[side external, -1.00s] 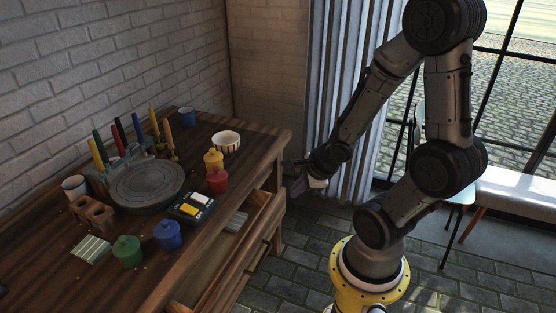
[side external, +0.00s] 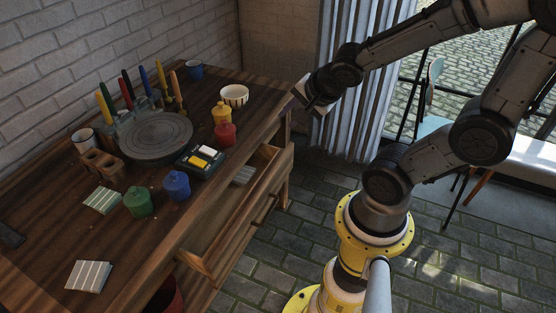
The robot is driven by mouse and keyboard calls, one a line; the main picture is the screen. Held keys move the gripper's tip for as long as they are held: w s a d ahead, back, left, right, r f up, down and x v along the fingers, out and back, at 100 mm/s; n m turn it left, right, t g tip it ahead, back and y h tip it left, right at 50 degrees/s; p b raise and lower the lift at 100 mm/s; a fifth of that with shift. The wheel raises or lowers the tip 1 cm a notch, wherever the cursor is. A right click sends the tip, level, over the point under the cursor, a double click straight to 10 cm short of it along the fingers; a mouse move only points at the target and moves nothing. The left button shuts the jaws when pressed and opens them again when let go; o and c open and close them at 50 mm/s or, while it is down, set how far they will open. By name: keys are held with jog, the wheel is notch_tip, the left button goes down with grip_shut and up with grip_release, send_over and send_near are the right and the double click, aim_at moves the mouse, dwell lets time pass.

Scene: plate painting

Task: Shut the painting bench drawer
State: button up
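The wooden painting bench (side external: 60,215) fills the left of the view. Its drawer (side external: 232,228) is pulled out from the right-hand side, with its open inside showing. A pale ribbed piece (side external: 243,175) lies in the drawer's far end. My gripper (side external: 302,98) is in the air near the bench's far right corner, beyond and above the drawer's far end, apart from the drawer front. Its fingers are small and dark, and I cannot tell whether they are open.
On the bench stand a grey turntable (side external: 156,135), a striped bowl (side external: 234,95), yellow (side external: 221,113), red (side external: 225,134), blue (side external: 177,186) and green (side external: 138,202) pots, and a paint box (side external: 201,159). The paved floor (side external: 285,245) beside the drawer is clear.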

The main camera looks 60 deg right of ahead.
jog(key=w+a+f+n+g+h, duration=0.3)
jog(key=w+f+n+g, duration=0.1)
jog(key=f+n, duration=0.35)
jog(key=w+a+f+n+g+h, duration=0.2)
jog(key=w+f+n+g+h, duration=0.15)
jog(key=f+n, duration=0.4)
jog(key=a+f+n+h, duration=0.1)
jog(key=a+f+n, duration=0.1)
jog(key=f+n, duration=0.1)
jog(key=s+a+f+n+t+h, duration=0.1)
jog(key=a+f+n, duration=0.1)
jog(key=a+n, duration=0.1)
jog(key=a+f+n+h, duration=0.1)
jog(key=a+f+n, duration=0.1)
jog(key=f+n, duration=0.1)
jog(key=shift+s+a+f+t+h, duration=0.2)
jog(key=shift+a+f+t+h, duration=0.15)
jog(key=shift+a, duration=0.05)
jog(key=n+t+h, duration=0.1)
jog(key=n+t, duration=0.3)
jog(key=n, duration=0.2)
send_near(270, 214)
jog(key=x, duration=1.1)
jog(key=shift+w+d+f, duration=0.1)
jog(key=shift+d, duration=0.15)
